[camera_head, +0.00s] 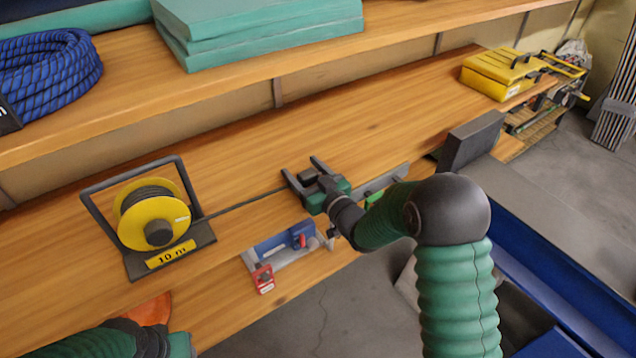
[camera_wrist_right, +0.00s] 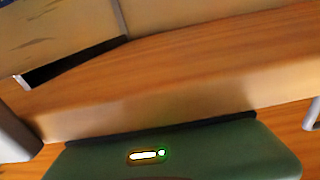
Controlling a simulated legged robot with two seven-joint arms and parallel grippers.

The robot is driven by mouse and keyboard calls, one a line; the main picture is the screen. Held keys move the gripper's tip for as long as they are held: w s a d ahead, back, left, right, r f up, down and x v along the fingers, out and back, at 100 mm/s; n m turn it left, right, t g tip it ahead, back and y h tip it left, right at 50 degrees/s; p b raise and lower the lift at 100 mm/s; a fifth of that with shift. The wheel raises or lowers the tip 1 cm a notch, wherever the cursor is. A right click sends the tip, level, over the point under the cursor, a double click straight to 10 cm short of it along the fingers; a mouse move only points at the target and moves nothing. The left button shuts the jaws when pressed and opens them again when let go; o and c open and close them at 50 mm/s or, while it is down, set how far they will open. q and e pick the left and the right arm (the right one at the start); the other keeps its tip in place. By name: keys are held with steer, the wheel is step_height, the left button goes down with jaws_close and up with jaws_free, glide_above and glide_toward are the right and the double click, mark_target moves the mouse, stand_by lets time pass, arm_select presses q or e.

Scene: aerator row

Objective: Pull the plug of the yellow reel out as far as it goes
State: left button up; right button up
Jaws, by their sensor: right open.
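The yellow reel (camera_head: 147,217) stands upright in a dark frame on the wooden bench, at the left of the head view, with a "10 m" label (camera_head: 170,254) on its base. Its dark cable (camera_head: 245,204) runs out to the right, up to my right gripper. My right gripper (camera_head: 301,167) is low over the bench with its two dark fingers apart. A small dark piece shows between the fingers; I cannot tell whether it is the plug. The right wrist view shows mostly the green gripper body and wood. My left gripper (camera_head: 180,346) is barely in view at the bottom left, fingers hidden.
A blue and grey fixture with a red part (camera_head: 264,279) sits at the bench's front edge, close to my right arm. A yellow case (camera_head: 497,75) lies at the far right. A shelf above holds blue rope (camera_head: 45,65) and green slabs (camera_head: 262,30). The bench behind the cable is clear.

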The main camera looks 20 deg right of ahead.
steer(key=p+v, duration=0.2)
steer(key=v, duration=1.3)
steer(key=shift+s, duration=0.35)
steer(key=shift+d, duration=0.25)
